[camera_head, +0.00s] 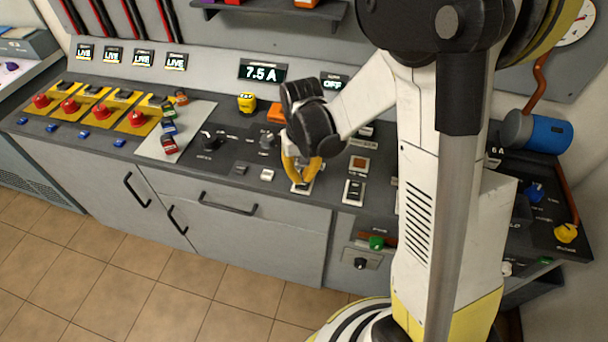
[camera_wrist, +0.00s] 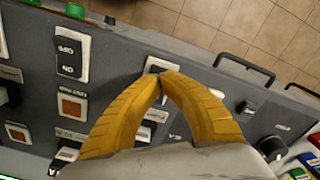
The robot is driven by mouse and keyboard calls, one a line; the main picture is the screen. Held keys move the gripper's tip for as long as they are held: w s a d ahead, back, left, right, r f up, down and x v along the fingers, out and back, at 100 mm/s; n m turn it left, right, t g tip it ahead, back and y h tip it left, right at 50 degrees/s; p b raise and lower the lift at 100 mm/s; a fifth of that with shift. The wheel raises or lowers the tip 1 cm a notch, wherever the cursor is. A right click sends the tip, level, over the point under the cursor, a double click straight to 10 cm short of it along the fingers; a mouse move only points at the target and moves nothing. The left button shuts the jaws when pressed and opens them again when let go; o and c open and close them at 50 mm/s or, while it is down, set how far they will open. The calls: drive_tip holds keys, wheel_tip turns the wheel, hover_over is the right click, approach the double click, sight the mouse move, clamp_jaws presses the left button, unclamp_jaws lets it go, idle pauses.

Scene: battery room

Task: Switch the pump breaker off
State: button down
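My gripper (camera_head: 302,182) reaches down to the front part of the grey console. Its two yellow fingers meet at their tips in the wrist view (camera_wrist: 161,76), and I see nothing held between them. The tips are over a small white-framed switch plate (camera_wrist: 158,64), partly hidden by them; I cannot tell whether they touch its switch. A similar breaker plate with OFF and ON markings (camera_wrist: 71,52) is to the left in the wrist view. In the head view this plate (camera_head: 354,192) is right of my gripper. I cannot read which one is the pump breaker.
Red buttons (camera_head: 137,118) on yellow plates line the console's left. A black rotary handle (camera_head: 208,139) and a yellow knob (camera_head: 246,102) are left of my gripper. A green knob (camera_head: 376,242) sits below the right plate. The tiled floor (camera_head: 110,265) in front is clear.

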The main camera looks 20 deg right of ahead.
sight(302, 184)
drive_tip(key=shift+r+p, duration=1.7)
drive_tip(key=shift+r, duration=1)
drive_tip(key=s+r+n+t+b, duration=0.1)
drive_tip(key=s+r+t+b, duration=0.1)
drive_tip(key=s+r+t, duration=0.5)
drive_tip(key=v, duration=0.8)
drive_tip(key=shift+s+b, duration=0.4)
drive_tip(key=shift+s, duration=0.15)
